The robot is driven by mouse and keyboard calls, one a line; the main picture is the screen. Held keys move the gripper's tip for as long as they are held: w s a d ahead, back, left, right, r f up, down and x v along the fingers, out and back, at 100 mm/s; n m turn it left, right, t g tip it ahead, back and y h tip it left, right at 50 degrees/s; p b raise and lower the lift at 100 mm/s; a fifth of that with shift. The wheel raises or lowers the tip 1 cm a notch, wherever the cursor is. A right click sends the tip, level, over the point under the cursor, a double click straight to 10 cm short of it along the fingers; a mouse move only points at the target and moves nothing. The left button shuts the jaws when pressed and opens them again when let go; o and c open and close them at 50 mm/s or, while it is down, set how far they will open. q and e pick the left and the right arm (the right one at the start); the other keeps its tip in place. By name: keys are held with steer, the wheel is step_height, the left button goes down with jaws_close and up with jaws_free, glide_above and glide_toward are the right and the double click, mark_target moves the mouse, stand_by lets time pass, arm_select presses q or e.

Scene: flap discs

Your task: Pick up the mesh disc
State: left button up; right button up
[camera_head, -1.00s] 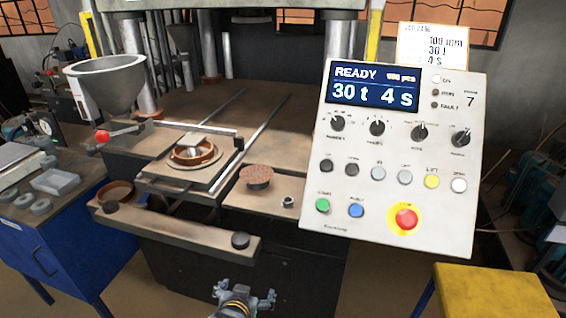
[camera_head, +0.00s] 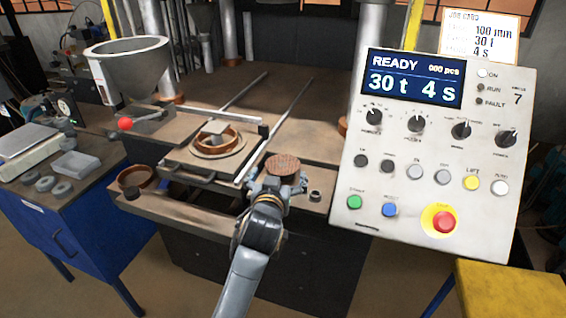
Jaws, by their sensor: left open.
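The brown round mesh disc (camera_head: 283,163), with a speckled, net-like top, lies at the front ledge of the press, right of the sliding plate. My left gripper (camera_head: 279,183) is at the disc, with its arm coming up from the bottom of the picture. Its jaws are open, one finger to the left and one to the right of the disc's near side. The gripper hides the lower part of the disc, and I cannot tell whether the fingers touch it. My right gripper is not in view.
A brown ring mould (camera_head: 233,146) sits on the sliding plate, left of the disc. A small metal nut (camera_head: 315,195) lies just right of my gripper. The control panel (camera_head: 436,150) stands close on the right. A red-knobbed lever (camera_head: 125,123) is at left.

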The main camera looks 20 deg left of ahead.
mark_target(282, 166)
arm_select(q)
steer(key=shift+w, duration=0.3)
steer(key=x, duration=0.1)
steer(key=p+x, duration=0.1)
steer(key=x, duration=0.2)
steer(key=shift+w+a+f+p, duration=0.15)
steer(key=shift+w+f+p, duration=0.1)
steer(key=shift+f+p, duration=0.15)
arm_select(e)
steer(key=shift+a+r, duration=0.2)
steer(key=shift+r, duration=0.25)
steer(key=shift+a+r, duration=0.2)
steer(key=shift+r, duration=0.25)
arm_select(q)
steer(key=c, duration=0.4)
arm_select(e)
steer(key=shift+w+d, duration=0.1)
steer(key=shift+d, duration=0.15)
arm_select(q)
steer(key=shift+c, duration=0.2)
